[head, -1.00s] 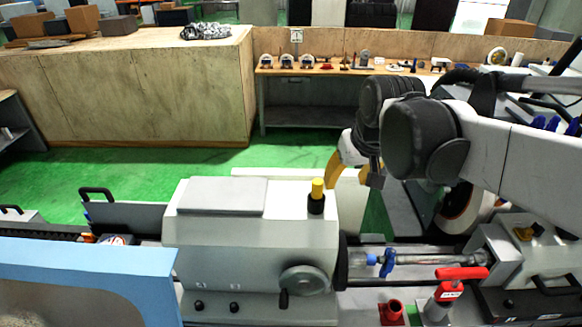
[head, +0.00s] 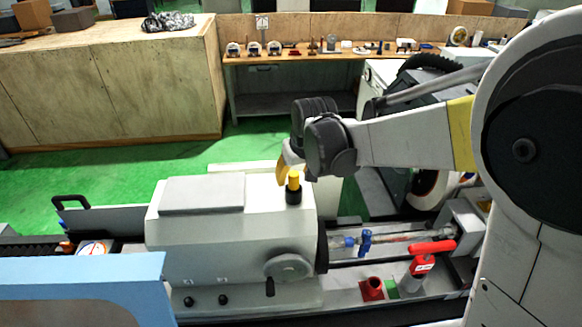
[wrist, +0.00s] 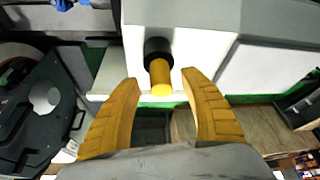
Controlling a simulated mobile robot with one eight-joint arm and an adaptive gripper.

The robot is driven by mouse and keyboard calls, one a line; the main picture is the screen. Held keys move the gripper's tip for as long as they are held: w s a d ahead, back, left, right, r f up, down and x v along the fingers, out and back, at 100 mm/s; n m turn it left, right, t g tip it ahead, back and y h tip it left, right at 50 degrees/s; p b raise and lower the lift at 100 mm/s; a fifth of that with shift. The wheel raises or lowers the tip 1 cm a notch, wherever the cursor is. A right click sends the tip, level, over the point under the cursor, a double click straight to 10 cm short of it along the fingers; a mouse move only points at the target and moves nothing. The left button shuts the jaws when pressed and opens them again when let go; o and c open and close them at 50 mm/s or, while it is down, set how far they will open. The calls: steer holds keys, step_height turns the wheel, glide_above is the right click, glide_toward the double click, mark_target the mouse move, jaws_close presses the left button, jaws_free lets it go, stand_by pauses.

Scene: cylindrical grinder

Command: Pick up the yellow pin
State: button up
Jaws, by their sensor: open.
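The yellow pin (head: 293,180) stands upright in a black collar (head: 293,196) on top of the white machine housing, near its right end. In the wrist view the pin (wrist: 160,76) lies just beyond the opening between my fingertips, roughly centred. My gripper (wrist: 158,76) has its two yellow fingers spread apart with nothing held. In the head view my gripper (head: 283,168) is just behind and beside the pin, partly hidden by the pin and my arm. I cannot tell from the head view whether a finger touches the pin.
The white housing (head: 220,240) carries a grey plate (head: 202,194) left of the pin and a handwheel (head: 288,267) in front. A red-handled part (head: 432,247) and a blue clamp (head: 365,243) sit to the right. A bench (head: 330,52) with small parts stands behind.

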steer(key=shift+w+a+f, duration=0.15)
steer(key=shift+w+f, duration=0.05)
steer(key=shift+f, duration=0.25)
steer(key=shift+s+r, duration=0.1)
steer(key=shift+s, duration=0.05)
steer(key=shift+c, duration=0.8)
jaws_close()
steer(key=shift+r, duration=0.55)
step_height(320, 180, up, 3)
steer(key=shift+f+b, duration=0.2)
steer(key=shift+b, duration=0.2)
steer(key=s+d+r+b, duration=0.2)
steer(key=d+r, duration=0.5)
steer(key=d, duration=0.4)
step_height(320, 180, up, 7)
steer(key=p, duration=0.4)
steer(key=shift+d+p, duration=0.25)
steer(key=shift+p, duration=0.15)
